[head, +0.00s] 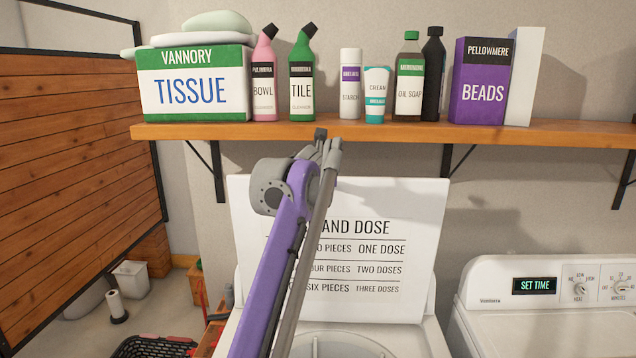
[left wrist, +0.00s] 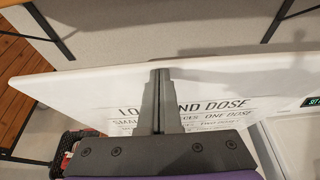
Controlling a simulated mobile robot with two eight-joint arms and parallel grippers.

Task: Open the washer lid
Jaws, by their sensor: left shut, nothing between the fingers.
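The white washer lid (head: 400,215) stands raised and upright at the back of the washer (head: 415,340) in the head view. Its inner face carries printed dosing text. The round tub opening (head: 345,347) shows below it, partly hidden by my arm. My left gripper (head: 322,138) is shut and empty, in front of the lid's upper edge in the head view. In the left wrist view the lid (left wrist: 90,92) spans the picture, and the shut fingers (left wrist: 160,75) reach its top edge. Whether they touch it I cannot tell. My right gripper is not in view.
A wooden shelf (head: 400,131) with a tissue box (head: 193,85), several bottles and a beads box (head: 483,88) hangs above the lid, close to my gripper. A second machine (head: 550,300) with a lit display stands right. A basket (head: 150,347) is at lower left.

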